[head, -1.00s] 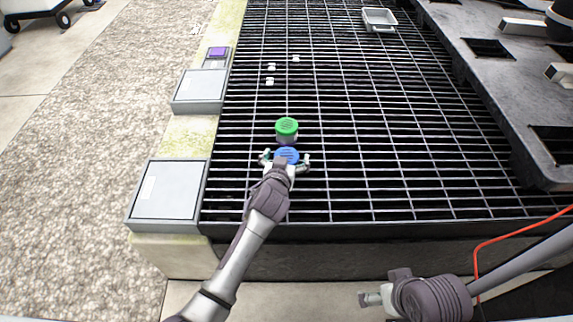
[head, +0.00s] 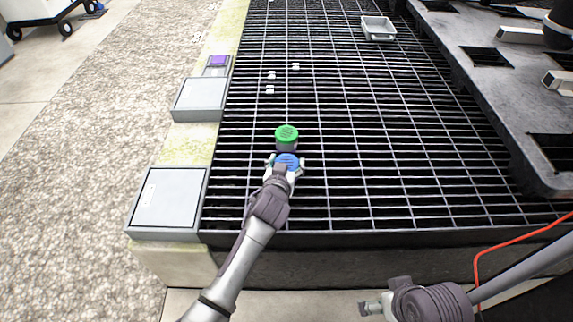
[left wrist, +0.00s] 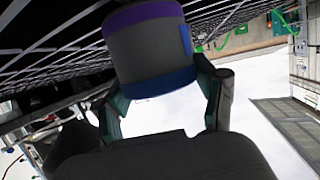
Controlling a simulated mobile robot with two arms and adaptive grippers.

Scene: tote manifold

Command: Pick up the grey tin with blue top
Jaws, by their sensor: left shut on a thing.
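The grey tin with the blue top (head: 287,158) is on or just above the grating, in the middle of the head view. My left gripper (head: 286,165) has its fingers on both sides of the tin and is shut on it. In the left wrist view the tin's grey body (left wrist: 150,45) sits between the two fingers (left wrist: 165,105), with a purple band and a blue band. I cannot tell whether the tin is clear of the grating. My right gripper (head: 372,303) is low at the right, away from the tin; its jaws are too small to read.
A green-topped tin (head: 287,135) stands close behind the blue-topped one. Several small white pieces (head: 271,75) lie farther back. A grey tray (head: 378,28) is at the far right. Grey boxes (head: 168,198) line the left edge. The grating to the right is clear.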

